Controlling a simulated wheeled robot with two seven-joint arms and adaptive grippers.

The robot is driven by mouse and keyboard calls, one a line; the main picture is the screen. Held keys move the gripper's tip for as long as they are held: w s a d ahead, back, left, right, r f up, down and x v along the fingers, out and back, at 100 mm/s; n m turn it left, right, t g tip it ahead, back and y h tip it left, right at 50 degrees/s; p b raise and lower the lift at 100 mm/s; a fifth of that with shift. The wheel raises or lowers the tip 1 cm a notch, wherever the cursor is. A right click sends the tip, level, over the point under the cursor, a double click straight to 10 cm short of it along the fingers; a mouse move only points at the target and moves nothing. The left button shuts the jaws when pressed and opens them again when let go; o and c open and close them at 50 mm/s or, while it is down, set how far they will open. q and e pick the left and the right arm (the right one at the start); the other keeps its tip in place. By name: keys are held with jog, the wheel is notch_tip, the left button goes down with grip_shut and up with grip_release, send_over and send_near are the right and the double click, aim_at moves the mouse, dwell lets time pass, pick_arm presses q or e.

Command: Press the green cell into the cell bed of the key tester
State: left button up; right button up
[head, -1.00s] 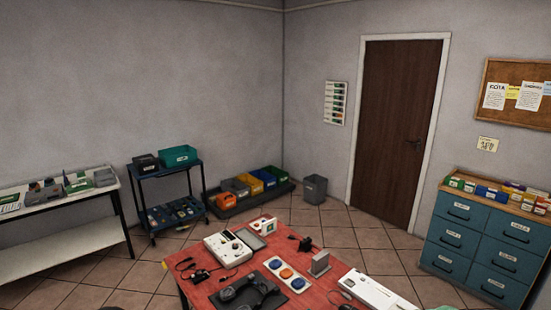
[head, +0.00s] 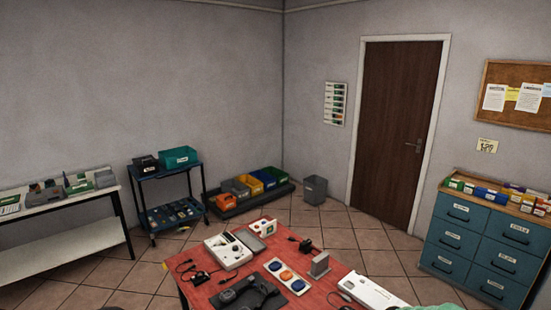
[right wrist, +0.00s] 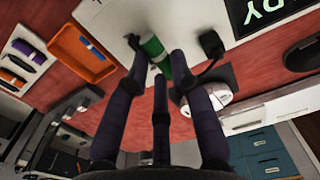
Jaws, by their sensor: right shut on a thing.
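In the right wrist view my right gripper (right wrist: 158,58) is shut on the green cell (right wrist: 152,47), a small green cylinder with a pale end, held tilted between its dark fingers. The cell appears over a white panel (right wrist: 100,14) on the red table, which may be the key tester; the bed itself is not clear. I cannot tell whether the cell touches the panel. In the head view neither gripper can be made out. A white device (head: 372,289) lies at the table's front right there.
In the right wrist view an orange tray (right wrist: 82,52) and a white holder with coloured cylinders (right wrist: 27,54) lie at the left. A dark screen with green letters (right wrist: 268,14) stands upper right. In the head view the red table (head: 208,291) carries several devices and cables.

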jog(key=shift+r, duration=0.5)
jog(key=shift+c, duration=0.3)
jog(key=shift+s+d+r+p, duration=0.1)
jog(key=shift+s+d+p, duration=0.05)
jog(key=shift+p, duration=0.2)
jog(key=shift+s+d+r+p, duration=0.15)
jog(key=shift+s+d+p, duration=0.4)
jog(key=shift+s+d, duration=0.45)
jog(key=shift+f+b, duration=0.6)
jog(key=shift+f, duration=0.8)
jog(key=shift+f+b, duration=0.9)
jog(key=shift+f, duration=0.05)
